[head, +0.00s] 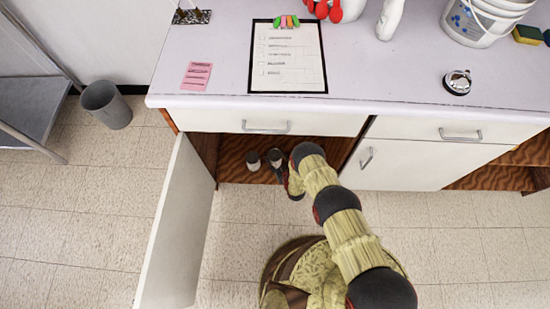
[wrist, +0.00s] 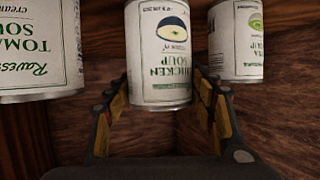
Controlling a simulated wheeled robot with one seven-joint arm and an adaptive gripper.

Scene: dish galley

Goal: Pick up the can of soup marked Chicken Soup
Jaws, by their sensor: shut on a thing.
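The Chicken Soup can (wrist: 160,60) is in the middle of the wrist view, with a white label, green lettering and a dark oval picture. My gripper (wrist: 160,85) has one finger on each side of this can and is shut on it. The can's top is cut off by the frame edge. I cannot tell whether it is clear of the cupboard floor. In the head view my arm reaches into the open cupboard and the gripper is mostly hidden. Two can tops show there, too small to read.
A Tomato Soup can (wrist: 38,50) stands close on the left and another can (wrist: 235,40), partly cut off, on the right. Brown wood panels surround them. In the head view the cupboard door (head: 180,230) hangs open on the left, under the counter (head: 380,70). The floor in front is clear.

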